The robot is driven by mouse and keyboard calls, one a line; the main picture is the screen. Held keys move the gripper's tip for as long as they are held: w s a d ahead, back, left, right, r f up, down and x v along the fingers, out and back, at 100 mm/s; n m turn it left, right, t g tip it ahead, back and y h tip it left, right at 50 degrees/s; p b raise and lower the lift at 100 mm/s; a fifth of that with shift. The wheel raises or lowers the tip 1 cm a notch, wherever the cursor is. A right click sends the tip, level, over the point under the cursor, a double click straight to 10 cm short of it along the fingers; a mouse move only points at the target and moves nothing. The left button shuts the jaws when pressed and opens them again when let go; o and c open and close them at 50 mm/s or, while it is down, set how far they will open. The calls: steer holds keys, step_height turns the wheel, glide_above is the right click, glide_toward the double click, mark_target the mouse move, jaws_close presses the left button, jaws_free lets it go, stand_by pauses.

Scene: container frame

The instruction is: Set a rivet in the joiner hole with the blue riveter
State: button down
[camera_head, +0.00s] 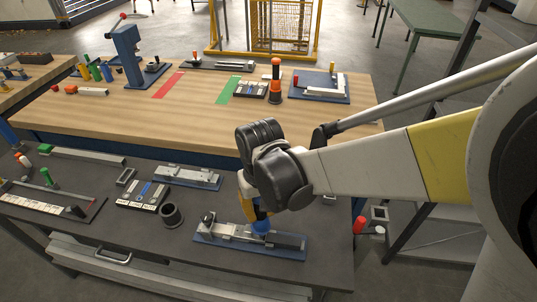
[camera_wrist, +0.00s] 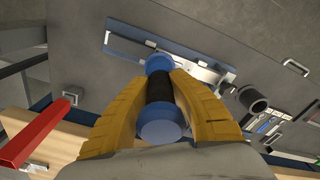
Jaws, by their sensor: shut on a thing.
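My gripper (camera_head: 254,212) is shut on the blue riveter (camera_head: 262,227) above the right part of a fixture. In the wrist view the yellow fingers of my gripper (camera_wrist: 162,84) close around the riveter's black grip, and its blue ends (camera_wrist: 160,131) show on either side. The fixture has a blue base plate (camera_head: 212,240) with grey metal profiles (camera_head: 285,240) and a clamp at its left end. It also shows in the wrist view (camera_wrist: 122,44), beyond the riveter's far end. The joiner hole is hidden or too small to see. I cannot tell whether the riveter's tip touches the profile.
A black cup (camera_head: 172,215) stands left of the fixture. A tool tray (camera_head: 142,195) and another blue-based fixture (camera_head: 188,177) lie behind it on the dark bench. A wooden table (camera_head: 200,115) behind holds a blue press (camera_head: 130,55) and an orange-black tool (camera_head: 275,80).

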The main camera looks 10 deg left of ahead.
stand_by(0.3)
steer(key=shift+r+p, duration=2.8)
steer(key=shift+r, duration=0.9)
steer(key=shift+s+f, duration=0.1)
